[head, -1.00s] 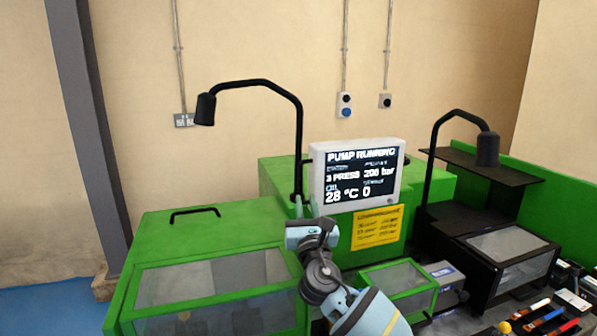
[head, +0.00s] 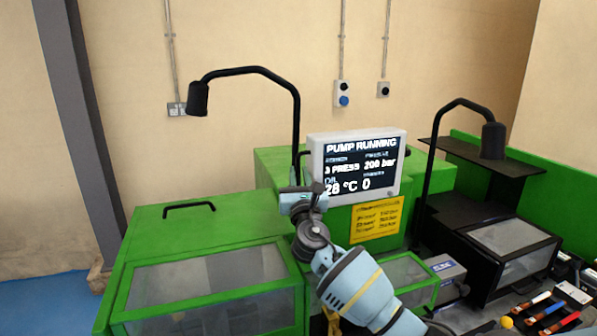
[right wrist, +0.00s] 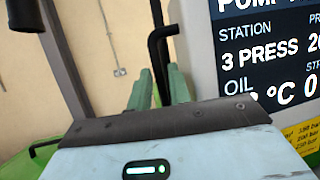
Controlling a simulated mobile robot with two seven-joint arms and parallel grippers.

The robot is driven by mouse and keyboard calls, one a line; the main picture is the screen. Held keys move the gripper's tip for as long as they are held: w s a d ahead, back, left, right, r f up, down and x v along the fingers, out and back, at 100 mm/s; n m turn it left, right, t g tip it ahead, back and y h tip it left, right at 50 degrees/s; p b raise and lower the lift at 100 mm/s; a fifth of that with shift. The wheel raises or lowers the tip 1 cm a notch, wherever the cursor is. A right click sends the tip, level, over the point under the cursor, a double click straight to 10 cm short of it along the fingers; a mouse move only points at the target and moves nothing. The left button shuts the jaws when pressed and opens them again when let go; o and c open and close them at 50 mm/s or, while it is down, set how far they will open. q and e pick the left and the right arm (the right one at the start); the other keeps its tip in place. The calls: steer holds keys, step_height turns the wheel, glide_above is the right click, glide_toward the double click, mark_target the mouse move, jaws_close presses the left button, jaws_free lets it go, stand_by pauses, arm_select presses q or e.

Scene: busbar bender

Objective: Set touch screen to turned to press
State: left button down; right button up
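The touch screen (head: 358,165) is a white-framed panel on the green machine. It reads "PUMP RUNNING", station "3 PRESS", 200 bar, 28 °C and 0. My right gripper (head: 316,190) is at the screen's lower left corner and covers a little of it in the head view; I cannot tell whether it touches. In the right wrist view the screen (right wrist: 265,60) is close on the right, and the two green fingers (right wrist: 159,88) point away from me with a narrow gap between them and nothing held. My left gripper is out of view.
A black lamp (head: 298,110) rises just left of the screen, and another lamp (head: 430,180) stands right of it. A yellow label (head: 377,220) is below the screen. A green cover with a handle (head: 189,206) lies left. Tools (head: 545,312) lie at the lower right.

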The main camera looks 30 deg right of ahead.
steer(key=shift+x, duration=0.9)
jaws_close()
